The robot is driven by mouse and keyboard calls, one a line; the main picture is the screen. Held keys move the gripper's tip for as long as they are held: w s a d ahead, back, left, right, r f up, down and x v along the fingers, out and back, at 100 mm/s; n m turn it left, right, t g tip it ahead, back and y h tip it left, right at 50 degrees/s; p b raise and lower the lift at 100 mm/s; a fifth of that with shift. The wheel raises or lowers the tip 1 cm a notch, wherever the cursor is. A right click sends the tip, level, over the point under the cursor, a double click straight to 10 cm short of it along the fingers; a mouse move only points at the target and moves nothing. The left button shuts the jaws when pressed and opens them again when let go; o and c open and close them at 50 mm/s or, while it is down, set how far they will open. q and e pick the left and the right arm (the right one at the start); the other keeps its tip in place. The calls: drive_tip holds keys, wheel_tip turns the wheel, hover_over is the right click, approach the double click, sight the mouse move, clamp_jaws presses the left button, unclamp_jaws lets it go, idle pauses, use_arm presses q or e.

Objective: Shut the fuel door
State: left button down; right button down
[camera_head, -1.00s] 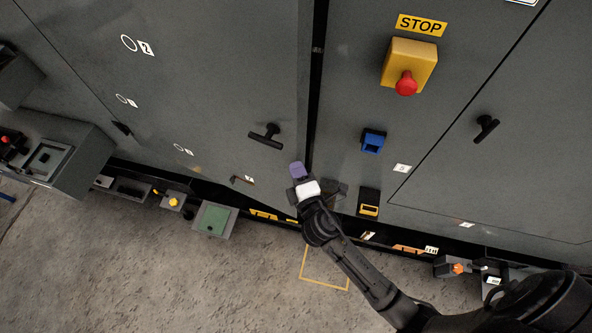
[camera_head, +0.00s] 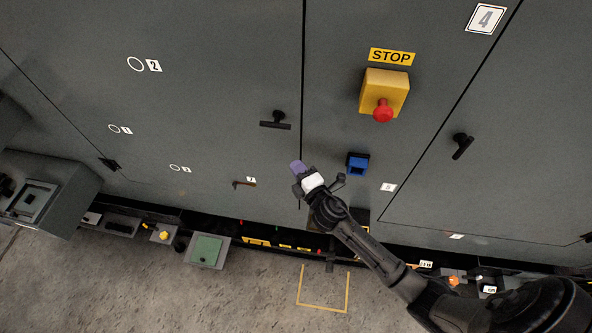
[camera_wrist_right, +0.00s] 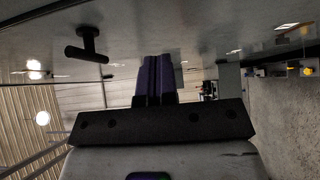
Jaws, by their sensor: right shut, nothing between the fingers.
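A large grey door (camera_head: 215,90) with a black T-shaped handle (camera_head: 276,120) fills the left of the head view. I take it to be the fuel door, though no label names it. Only a thin dark line shows between its right edge and the centre panel, and it looks about flush. My right gripper (camera_head: 298,168), with purple fingers, is at the lower part of that edge, shut and empty. Whether it touches the door I cannot tell. In the right wrist view the shut fingers (camera_wrist_right: 158,76) are beside the handle (camera_wrist_right: 88,45). My left gripper is not in view.
The centre panel carries a yellow box with a red stop button (camera_head: 383,109) and a blue fitting (camera_head: 357,164). Another door with a handle (camera_head: 462,145) is at the right. Low boxes, one with a green top (camera_head: 206,250), line the base. The concrete floor (camera_head: 150,295) is clear.

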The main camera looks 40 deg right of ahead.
drive_tip(key=shift+s, duration=0.1)
drive_tip(key=s+a+b, duration=0.2)
drive_tip(key=s+a, duration=0.1)
drive_tip(key=s, duration=0.9)
drive_tip(key=shift+s, duration=0.3)
drive_tip(key=shift+a, duration=0.1)
